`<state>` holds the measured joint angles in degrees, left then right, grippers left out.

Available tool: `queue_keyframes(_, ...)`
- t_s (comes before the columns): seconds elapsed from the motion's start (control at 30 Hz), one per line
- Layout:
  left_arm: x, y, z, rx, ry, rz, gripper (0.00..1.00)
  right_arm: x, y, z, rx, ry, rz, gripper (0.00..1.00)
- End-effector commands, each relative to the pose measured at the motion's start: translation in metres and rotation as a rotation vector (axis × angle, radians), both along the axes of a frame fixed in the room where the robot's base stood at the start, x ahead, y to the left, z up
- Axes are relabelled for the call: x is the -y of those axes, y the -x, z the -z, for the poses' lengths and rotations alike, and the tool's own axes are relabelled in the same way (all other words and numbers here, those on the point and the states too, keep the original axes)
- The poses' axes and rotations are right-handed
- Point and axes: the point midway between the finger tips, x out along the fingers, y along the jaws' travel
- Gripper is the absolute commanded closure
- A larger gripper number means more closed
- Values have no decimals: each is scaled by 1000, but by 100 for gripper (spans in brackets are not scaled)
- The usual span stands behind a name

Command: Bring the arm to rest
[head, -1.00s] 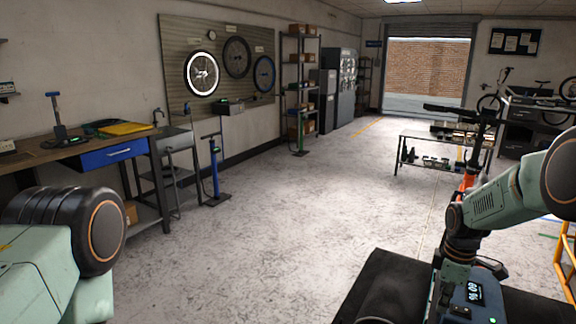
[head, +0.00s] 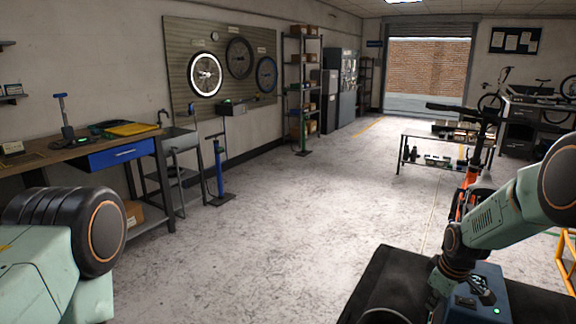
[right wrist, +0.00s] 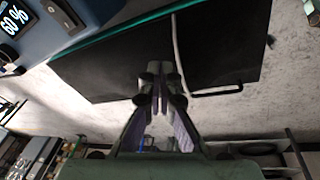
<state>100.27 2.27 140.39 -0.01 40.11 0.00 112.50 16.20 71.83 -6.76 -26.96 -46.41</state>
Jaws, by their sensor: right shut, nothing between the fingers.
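My right arm comes in from the right in the head view, bent down at the wrist. Its gripper (head: 438,296) points down at the lower right, low over a dark flat surface and beside a blue-grey unit. In the right wrist view the two fingers (right wrist: 160,92) are together, with nothing between them. The fingertips lie across the view of the dark surface; I cannot tell how far above it they are. Of my left arm, only a green link and a thick black joint show at the lower left; the left gripper is out of view.
A workbench (head: 70,154) with a blue drawer (head: 122,153) stands at the left, with a blue floor pump (head: 218,170) on the floor beyond. An orange bike (head: 467,188) stands behind my right arm, near a low table (head: 446,145). The middle floor is clear.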

Motion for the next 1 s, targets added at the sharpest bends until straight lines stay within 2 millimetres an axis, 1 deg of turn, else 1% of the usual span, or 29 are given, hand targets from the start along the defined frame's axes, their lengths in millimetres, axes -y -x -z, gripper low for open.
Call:
queue_keyframes(0.03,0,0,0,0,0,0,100,-8,7,11,12,-16,44,100)
queue_keyframes(0.13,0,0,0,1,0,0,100,-25,26,34,47,-52,153,100)
queue_keyframes(0.17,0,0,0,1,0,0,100,-31,35,42,55,-65,190,100)
queue_keyframes(0.2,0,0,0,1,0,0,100,-39,49,53,63,-83,240,100)
queue_keyframes(0.27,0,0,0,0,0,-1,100,-51,71,69,72,-109,313,100)
queue_keyframes(0.3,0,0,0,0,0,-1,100,-59,87,78,75,-124,359,100)
queue_keyframes(0.37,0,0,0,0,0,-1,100,-70,114,90,76,-146,422,100)
queue_keyframes(0.4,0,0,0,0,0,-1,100,-77,133,97,73,-159,464,100)
queue_keyframes(0.47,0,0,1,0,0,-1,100,-86,163,106,64,-173,522,100)
queue_keyframes(0.5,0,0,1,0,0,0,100,-92,184,111,57,-180,557,100)
queue_keyframes(0.57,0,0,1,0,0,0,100,-100,218,115,41,-188,605,100)
queue_keyframes(0.6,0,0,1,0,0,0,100,-105,241,117,26,-190,634,100)
queue_keyframes(0.63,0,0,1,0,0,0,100,-108,258,118,14,-190,654,100)
queue_keyframes(0.67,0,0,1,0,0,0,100,-111,276,118,1,-187,672,100)
queue_keyframes(0.7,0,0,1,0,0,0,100,-114,300,117,-22,-181,691,100)
queue_keyframes(0.77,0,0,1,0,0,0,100,-118,334,114,-58,-168,704,100)
queue_keyframes(0.8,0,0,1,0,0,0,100,-120,355,112,-85,-157,706,100)
queue_keyframes(0.9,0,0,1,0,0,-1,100,-124,395,107,-155,-127,693,100)
queue_keyframes(1.0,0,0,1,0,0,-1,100,-126,420,105,-207,-105,681,100)
